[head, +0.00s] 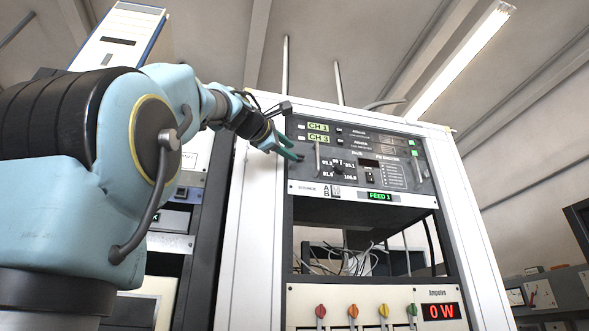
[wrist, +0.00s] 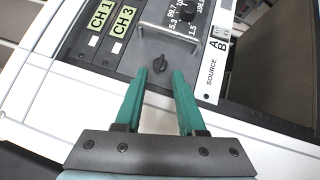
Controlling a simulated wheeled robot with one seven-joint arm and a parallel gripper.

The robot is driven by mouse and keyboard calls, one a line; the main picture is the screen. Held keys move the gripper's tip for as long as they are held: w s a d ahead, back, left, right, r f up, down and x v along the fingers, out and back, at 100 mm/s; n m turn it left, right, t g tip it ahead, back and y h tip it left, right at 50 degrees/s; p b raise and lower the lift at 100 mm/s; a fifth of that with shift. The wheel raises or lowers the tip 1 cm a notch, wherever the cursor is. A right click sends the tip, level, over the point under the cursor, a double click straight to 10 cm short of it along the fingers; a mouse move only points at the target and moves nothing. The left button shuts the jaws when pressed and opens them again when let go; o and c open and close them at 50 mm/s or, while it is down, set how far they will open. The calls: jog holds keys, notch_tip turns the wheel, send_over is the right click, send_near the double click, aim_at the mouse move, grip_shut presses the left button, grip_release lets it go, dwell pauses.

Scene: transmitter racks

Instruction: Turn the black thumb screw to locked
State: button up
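In the head view my gripper (head: 288,149) is at the left edge of the panel (head: 345,187), and I cannot make out the screw there.
The white rack frame (head: 247,235) runs down the panel's left side. Below the panel is an open bay with loose wires (head: 350,260), then coloured knobs (head: 353,311) and a "0 W" display (head: 440,311).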

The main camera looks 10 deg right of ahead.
jog(key=b+v, duration=0.2)
jog(key=v, duration=0.5)
dwell(0.4)
